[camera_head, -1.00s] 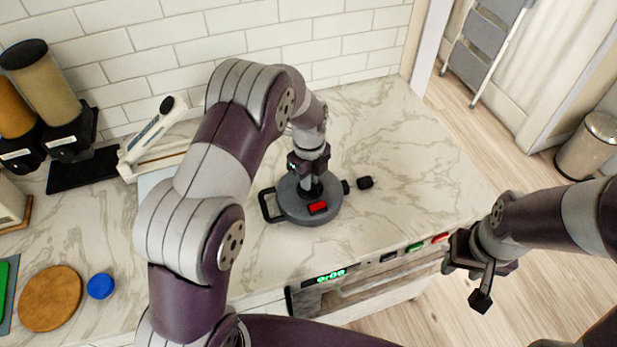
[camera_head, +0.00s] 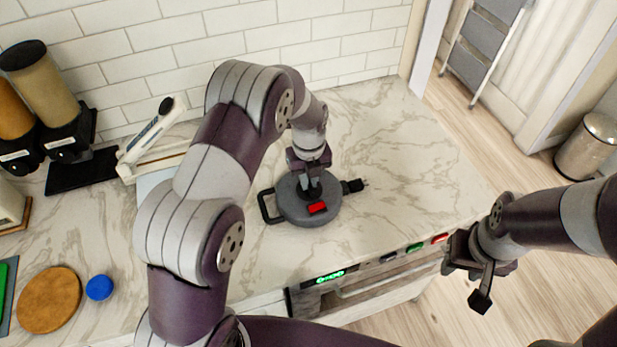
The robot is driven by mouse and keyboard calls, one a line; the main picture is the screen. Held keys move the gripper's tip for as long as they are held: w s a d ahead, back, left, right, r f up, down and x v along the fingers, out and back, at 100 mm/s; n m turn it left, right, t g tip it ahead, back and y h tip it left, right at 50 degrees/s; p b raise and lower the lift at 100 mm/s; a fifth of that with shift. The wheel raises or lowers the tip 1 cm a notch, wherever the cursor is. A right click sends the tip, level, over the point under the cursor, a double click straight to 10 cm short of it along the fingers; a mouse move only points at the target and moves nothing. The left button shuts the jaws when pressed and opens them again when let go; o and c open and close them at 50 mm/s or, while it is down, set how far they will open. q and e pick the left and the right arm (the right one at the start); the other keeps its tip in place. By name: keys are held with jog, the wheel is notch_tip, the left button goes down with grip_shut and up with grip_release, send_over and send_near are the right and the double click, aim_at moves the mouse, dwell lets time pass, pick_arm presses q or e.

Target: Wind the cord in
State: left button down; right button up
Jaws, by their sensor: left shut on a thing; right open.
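A round grey cord reel (camera_head: 296,209) lies flat on the marble counter, with a black loop handle on its left and a red button (camera_head: 317,208) on its front top. My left gripper (camera_head: 311,187) points down over the reel's middle and is shut on the black knob (camera_head: 309,194) there, which it partly hides. The black plug (camera_head: 353,186) sits right at the reel's right side, its prongs pointing right. No length of cord shows between plug and reel. My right gripper (camera_head: 481,280) is open and empty, in front of the counter at the right.
The marble counter (camera_head: 400,150) is clear right of the reel. Dispensers (camera_head: 45,85), a white slicer-like device (camera_head: 150,135), a wooden disc (camera_head: 50,300) and a blue lid (camera_head: 100,287) stand at left. An oven front (camera_head: 365,283) lies below the counter edge.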

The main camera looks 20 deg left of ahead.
pick_arm(q)
jog(key=c, duration=1.2)
grip_release()
jog(key=shift+o, duration=0.2)
jog(key=shift+r, duration=0.1)
notch_tip(320, 180, up, 8)
jog(key=shift+f+b, duration=0.25)
jog(key=shift+b, duration=0.85)
notch_tip(320, 180, up, 5)
jog(key=p, duration=0.2)
jog(key=shift+p, duration=0.35)
